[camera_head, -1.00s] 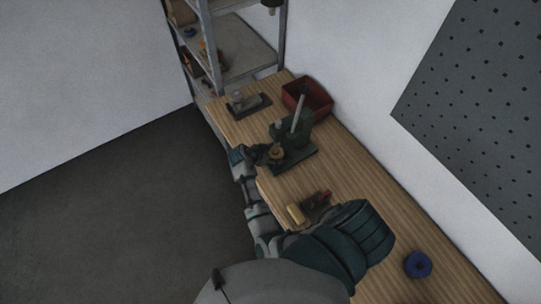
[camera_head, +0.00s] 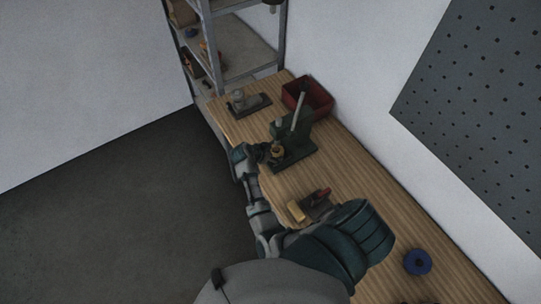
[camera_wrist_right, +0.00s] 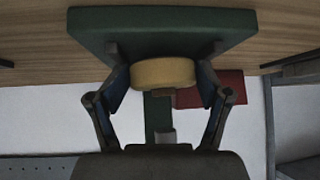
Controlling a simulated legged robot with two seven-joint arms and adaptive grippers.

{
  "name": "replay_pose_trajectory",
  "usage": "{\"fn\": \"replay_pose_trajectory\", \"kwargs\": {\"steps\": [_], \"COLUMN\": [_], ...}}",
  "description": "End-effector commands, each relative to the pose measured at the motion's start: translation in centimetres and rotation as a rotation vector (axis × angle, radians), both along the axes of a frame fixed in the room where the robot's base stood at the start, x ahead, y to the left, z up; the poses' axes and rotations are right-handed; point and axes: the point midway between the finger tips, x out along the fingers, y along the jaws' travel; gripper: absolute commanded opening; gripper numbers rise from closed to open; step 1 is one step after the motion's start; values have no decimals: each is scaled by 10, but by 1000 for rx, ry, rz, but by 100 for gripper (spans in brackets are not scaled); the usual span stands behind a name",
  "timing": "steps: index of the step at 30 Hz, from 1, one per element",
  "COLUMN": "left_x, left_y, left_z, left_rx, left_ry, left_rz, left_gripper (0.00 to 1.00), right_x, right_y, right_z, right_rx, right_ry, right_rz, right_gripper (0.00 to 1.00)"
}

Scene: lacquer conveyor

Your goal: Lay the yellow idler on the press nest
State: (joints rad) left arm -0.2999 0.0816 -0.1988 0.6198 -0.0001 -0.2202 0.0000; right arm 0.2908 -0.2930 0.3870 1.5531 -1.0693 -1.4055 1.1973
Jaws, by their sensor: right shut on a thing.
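The yellow idler (camera_head: 277,153) is a small round piece at the front of the dark green press (camera_head: 295,134) on the bench. In the right wrist view the idler (camera_wrist_right: 163,73) sits between the two fingers of my right gripper (camera_wrist_right: 162,84), which is shut on it. The green press base (camera_wrist_right: 160,28) lies just beyond it. My right gripper (camera_head: 266,153) reaches in from the bench's left edge. Whether the idler touches the nest cannot be told; the nest is hidden behind the idler. My left gripper is not in view.
A red bin (camera_head: 316,100) stands behind the press. A grey fixture (camera_head: 248,102) is at the far end. A yellow block (camera_head: 296,211) and a red-handled item (camera_head: 319,198) lie nearer. A blue ring (camera_head: 417,262) lies at right. Shelving (camera_head: 240,55) stands beyond.

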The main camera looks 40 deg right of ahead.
Motion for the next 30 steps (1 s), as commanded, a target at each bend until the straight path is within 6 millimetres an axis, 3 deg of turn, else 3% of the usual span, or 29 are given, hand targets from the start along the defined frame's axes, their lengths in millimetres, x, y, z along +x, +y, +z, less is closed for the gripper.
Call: {"fn": "replay_pose_trajectory", "kwargs": {"steps": [1, 3, 4, 6, 13, 17, 25, 30], "left_x": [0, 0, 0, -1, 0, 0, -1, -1], "left_y": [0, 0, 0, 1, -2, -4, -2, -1], "left_z": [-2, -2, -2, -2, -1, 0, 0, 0], "left_rx": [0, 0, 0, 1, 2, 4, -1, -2], "left_ry": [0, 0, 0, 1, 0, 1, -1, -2], "left_rz": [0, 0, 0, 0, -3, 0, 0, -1], "left_gripper": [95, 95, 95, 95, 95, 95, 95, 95], "right_x": [-7, -7, -7, -7, -7, -7, -8, -10], "right_y": [-4, -4, -5, -5, 0, 3, 9, 10], "right_z": [-12, -12, -13, -13, -10, 3, 66, 93], "right_rx": [9, 9, 9, 11, 8, 5, -6, -6], "right_ry": [17, 18, 18, 19, 17, 16, 1, 1], "right_rz": [-5, -6, -6, -7, -4, -5, -7, -9], "right_gripper": [9, 10, 84, 100, 100, 100, 100, 100]}}
